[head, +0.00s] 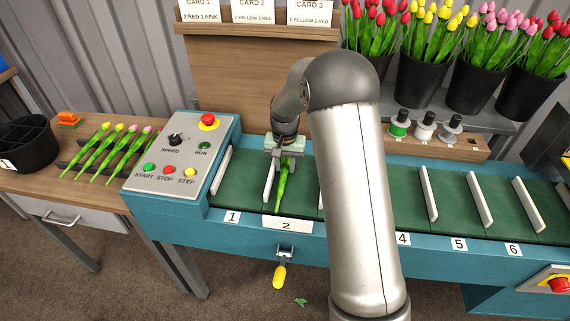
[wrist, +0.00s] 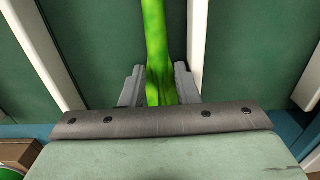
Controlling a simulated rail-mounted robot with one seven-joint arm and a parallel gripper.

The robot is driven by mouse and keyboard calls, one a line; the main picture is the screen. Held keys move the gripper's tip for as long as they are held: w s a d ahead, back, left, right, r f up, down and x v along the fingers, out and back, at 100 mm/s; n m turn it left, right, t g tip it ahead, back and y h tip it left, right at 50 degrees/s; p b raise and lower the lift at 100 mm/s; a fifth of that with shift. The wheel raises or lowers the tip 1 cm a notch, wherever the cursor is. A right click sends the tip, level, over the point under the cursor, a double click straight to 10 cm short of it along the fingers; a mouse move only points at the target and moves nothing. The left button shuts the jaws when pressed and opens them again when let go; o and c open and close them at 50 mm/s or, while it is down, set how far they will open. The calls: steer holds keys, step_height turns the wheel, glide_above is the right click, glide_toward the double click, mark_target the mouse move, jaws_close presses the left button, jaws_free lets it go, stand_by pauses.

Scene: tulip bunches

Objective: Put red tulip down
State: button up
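My gripper (head: 285,160) is low over the green conveyor belt, at the slot labelled 2 (head: 287,225). A tulip's green stem and leaves (head: 281,186) extend from it towards the front edge of the belt. In the wrist view, the green stem (wrist: 157,45) runs between the two grey fingers of the gripper (wrist: 159,88), which sit close against both sides of it. The flower head is hidden, so its colour does not show. I cannot tell whether the tulip touches the belt.
White dividers (head: 268,190) split the belt; one (wrist: 197,45) is close to the right finger in the wrist view. A control box (head: 180,160) stands left. Several tulips (head: 120,155) lie on the wooden table. Black buckets of tulips (head: 420,85) stand behind.

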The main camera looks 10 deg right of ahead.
mark_target(285, 167)
steer(key=shift+r, duration=0.15)
step_height(285, 167, up, 12)
steer(key=s+r+n, duration=0.1)
steer(key=s+r, duration=0.2)
steer(key=s, duration=0.4)
steer(key=s+f+n, duration=0.1)
steer(key=s+n, duration=0.1)
steer(key=s, duration=1.1)
steer(key=s+a+f+n, duration=0.1)
steer(key=s, duration=1.2)
steer(key=shift+s+f+n, duration=0.2)
steer(key=shift+f+n, duration=0.05)
steer(key=shift+n, duration=0.15)
steer(key=shift+a, duration=0.1)
steer(key=shift+r, duration=0.15)
